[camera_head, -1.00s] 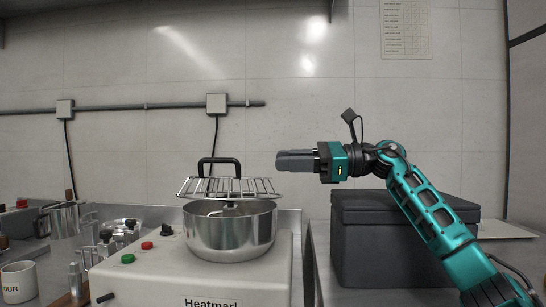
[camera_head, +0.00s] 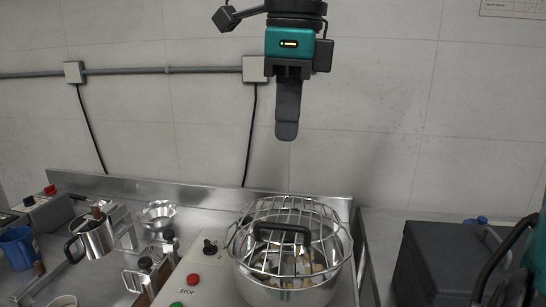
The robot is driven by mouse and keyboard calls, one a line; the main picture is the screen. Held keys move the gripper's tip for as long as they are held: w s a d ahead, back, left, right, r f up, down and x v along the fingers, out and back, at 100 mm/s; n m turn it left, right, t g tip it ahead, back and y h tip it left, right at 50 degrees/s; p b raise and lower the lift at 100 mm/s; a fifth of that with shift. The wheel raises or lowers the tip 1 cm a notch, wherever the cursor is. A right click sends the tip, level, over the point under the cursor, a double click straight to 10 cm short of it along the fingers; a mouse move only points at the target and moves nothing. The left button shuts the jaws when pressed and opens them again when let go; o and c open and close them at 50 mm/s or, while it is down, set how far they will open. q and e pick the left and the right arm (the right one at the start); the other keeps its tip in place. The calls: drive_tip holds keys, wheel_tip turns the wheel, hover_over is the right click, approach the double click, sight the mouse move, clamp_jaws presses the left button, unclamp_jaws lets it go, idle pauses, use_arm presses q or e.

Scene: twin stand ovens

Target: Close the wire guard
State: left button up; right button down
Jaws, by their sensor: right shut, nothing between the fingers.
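The wire guard (camera_head: 303,213) is a silver wire grid with a black handle (camera_head: 282,232). It shows over the mouth of the steel bowl (camera_head: 290,294) on the mixer; whether it rests on the rim all round, I cannot tell. Pale pieces show in the bowl through the bars. My right gripper (camera_head: 288,132) points straight down above and behind the handle in the picture. Its fingers are together and empty, apart from the guard. My left gripper is not in view.
The white mixer base carries a red stop button (camera_head: 193,279) and a black knob (camera_head: 210,247). A steel jug (camera_head: 95,238), a blue mug (camera_head: 18,248) and a small metal bowl (camera_head: 158,214) stand at the left. A dark grey box (camera_head: 440,265) stands at the right.

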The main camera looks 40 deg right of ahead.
approach(285, 225)
drive_tip(key=f, duration=0.4)
drive_tip(key=w+f+b, duration=0.1)
drive_tip(key=f, duration=0.2)
idle(0.3)
drive_tip(key=shift+d, duration=0.1)
